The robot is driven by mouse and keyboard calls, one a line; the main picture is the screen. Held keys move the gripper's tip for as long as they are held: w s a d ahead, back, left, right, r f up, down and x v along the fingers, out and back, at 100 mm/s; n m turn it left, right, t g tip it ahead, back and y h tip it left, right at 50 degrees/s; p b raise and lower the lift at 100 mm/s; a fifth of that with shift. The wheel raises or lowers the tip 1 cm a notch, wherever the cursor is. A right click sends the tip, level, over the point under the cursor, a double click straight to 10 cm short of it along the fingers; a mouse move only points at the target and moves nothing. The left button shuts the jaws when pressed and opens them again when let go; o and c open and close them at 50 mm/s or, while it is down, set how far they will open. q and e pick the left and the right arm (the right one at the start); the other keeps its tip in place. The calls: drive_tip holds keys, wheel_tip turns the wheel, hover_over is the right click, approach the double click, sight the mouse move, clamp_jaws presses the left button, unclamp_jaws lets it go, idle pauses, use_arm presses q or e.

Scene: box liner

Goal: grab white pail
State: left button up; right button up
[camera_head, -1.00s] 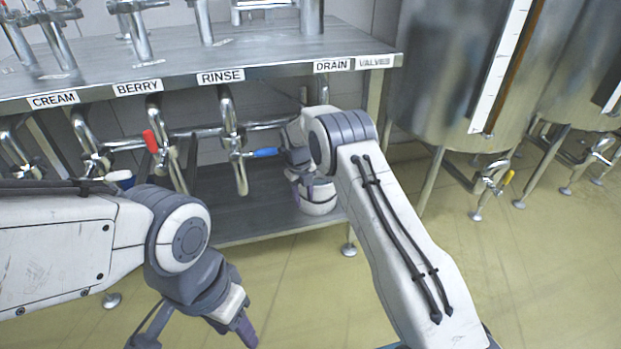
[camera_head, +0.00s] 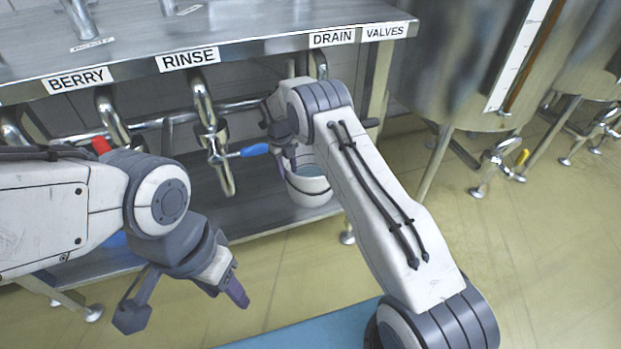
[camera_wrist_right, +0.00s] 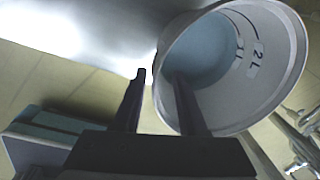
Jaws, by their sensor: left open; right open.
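The white pail (camera_head: 309,190) stands upright on the lower shelf under the DRAIN label, partly behind my right arm. The right wrist view shows its open mouth, bluish inside and a "2 L" mark on its wall (camera_wrist_right: 285,45). My right gripper (camera_head: 288,153) is open at the pail's rim. In the right wrist view, one finger of the gripper (camera_wrist_right: 160,76) overlaps the pail's mouth and the other is outside the rim; I cannot tell whether either touches. My left gripper (camera_head: 186,304) is open and empty, low over the floor at the left.
A blue-handled valve (camera_head: 252,151) hangs just left of my right gripper. The steel counter edge (camera_head: 250,62) runs above. The lower shelf (camera_head: 240,210) extends left. A blue object (camera_head: 116,240) is partly hidden by my left arm.

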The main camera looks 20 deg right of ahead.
sight(289, 182)
drive_tip(key=f+b, duration=0.1)
drive_tip(key=f, duration=0.1)
drive_tip(key=f+b, duration=0.2)
drive_tip(key=f, duration=0.1)
drive_tip(key=shift+w+d+f, duration=0.1)
drive_tip(key=shift+w+f, duration=0.1)
drive_tip(key=shift+r, duration=0.1)
clamp_jaws()
idle(0.9)
drive_tip(key=shift+r, duration=0.15)
